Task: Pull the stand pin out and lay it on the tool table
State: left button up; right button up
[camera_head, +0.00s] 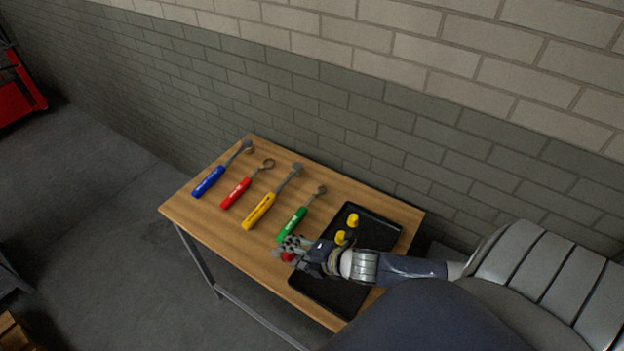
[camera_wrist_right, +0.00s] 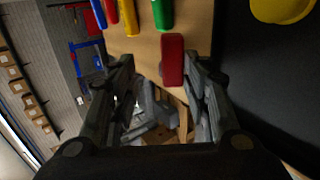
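A red piece (camera_head: 288,256), which looks like the stand pin's handle, is at the tool table (camera_head: 236,236) near the tray's left edge. In the right wrist view the red piece (camera_wrist_right: 172,60) shows over the wooden top, close to the right-hand finger and apart from the left-hand one. My right gripper (camera_head: 290,247) is low over the table, its fingers spread with a wide gap. The rest of the pin is hidden, and I cannot tell whether a finger touches it. My left gripper is out of view.
A black tray (camera_head: 330,292) with yellow pieces (camera_head: 352,220) lies under my right wrist. Blue (camera_head: 208,182), red (camera_head: 235,193), yellow (camera_head: 259,211) and green (camera_head: 291,224) handled tools lie in a row left of it. A brick wall (camera_head: 330,95) stands behind. The table's front-left strip is bare.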

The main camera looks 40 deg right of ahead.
jog(key=v, duration=1)
dwell(0.6)
